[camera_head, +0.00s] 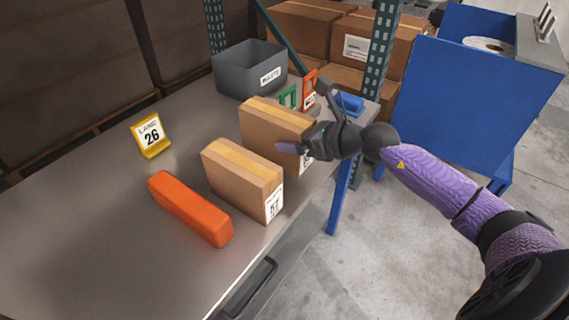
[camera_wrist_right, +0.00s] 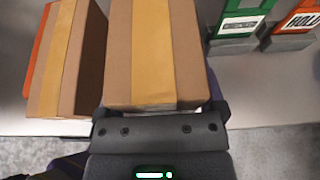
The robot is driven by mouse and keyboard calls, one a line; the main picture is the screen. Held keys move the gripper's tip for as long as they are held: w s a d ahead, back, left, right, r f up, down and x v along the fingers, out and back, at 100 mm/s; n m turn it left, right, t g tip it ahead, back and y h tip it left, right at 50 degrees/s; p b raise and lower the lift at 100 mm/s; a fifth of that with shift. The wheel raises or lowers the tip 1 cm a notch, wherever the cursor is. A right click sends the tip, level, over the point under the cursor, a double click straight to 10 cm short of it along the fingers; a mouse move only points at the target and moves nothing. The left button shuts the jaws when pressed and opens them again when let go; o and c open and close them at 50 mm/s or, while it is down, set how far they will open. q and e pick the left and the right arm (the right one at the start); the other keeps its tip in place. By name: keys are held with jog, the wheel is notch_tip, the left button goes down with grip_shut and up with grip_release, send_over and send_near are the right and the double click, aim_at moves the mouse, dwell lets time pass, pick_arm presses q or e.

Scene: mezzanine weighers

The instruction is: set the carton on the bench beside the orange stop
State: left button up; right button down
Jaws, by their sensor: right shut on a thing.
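The orange stop (camera_head: 190,208) is a long orange block lying on the grey bench (camera_head: 90,225). My right gripper (camera_head: 303,142) is shut on this second carton, which also fills the middle of the right wrist view (camera_wrist_right: 155,50). Whether its base touches the bench I cannot tell. The carton's label is partly hidden by the gripper. My left gripper is not in view.
A yellow sign (camera_head: 152,137) reading 26 stands on the left of the bench. A grey bin (camera_head: 235,75), a green sign holder (camera_head: 288,97) and an orange one (camera_head: 310,90) stand toward the far end. The bench's left part is bare.

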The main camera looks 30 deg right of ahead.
notch_tip(320, 180, down, 4)
jog(key=shift+r+b, duration=0.1)
jog(key=shift+b, duration=0.55)
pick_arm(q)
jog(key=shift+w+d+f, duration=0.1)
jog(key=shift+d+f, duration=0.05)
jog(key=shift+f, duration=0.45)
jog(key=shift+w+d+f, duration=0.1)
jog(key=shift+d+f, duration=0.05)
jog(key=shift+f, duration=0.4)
